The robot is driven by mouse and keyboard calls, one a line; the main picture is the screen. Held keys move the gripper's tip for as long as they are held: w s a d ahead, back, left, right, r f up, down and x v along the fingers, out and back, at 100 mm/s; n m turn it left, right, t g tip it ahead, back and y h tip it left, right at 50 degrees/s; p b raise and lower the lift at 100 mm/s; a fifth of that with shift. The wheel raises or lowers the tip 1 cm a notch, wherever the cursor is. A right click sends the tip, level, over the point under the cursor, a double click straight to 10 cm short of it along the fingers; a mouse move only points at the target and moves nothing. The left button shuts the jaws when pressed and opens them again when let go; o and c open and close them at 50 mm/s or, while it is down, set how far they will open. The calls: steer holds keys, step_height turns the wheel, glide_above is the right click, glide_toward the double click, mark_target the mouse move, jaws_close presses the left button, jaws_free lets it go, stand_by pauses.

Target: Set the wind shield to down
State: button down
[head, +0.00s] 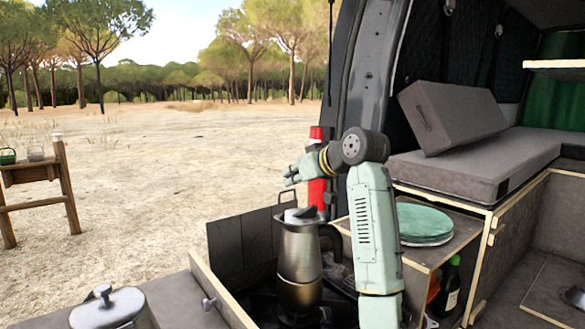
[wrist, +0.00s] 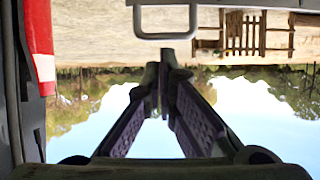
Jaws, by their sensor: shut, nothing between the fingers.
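The wind shield (head: 237,250) is a dark grey folding panel. It stands upright behind the moka pot (head: 299,262) in the head view. A pale loop handle (head: 287,190) rises at its top right. A grey loop handle (wrist: 165,36), probably the same one, shows at the top of the wrist view, just beyond my fingertips. My gripper (head: 289,176) is shut and empty, held near the shield's top edge beside the handle. In the wrist view my gripper's fingers (wrist: 163,78) meet at their tips. I cannot tell whether they touch the handle.
A red cylinder (head: 317,188) stands close behind my gripper and shows at the left in the wrist view (wrist: 40,45). A lidded pot (head: 108,310) is at front left. Green plates (head: 425,222) and a bottle (head: 450,288) are right of my arm. Open ground lies beyond the tailgate.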

step_height(320, 180, down, 8)
steer(key=b, duration=0.3)
steer(key=shift+f+b, duration=0.25)
steer(key=shift+b, duration=0.15)
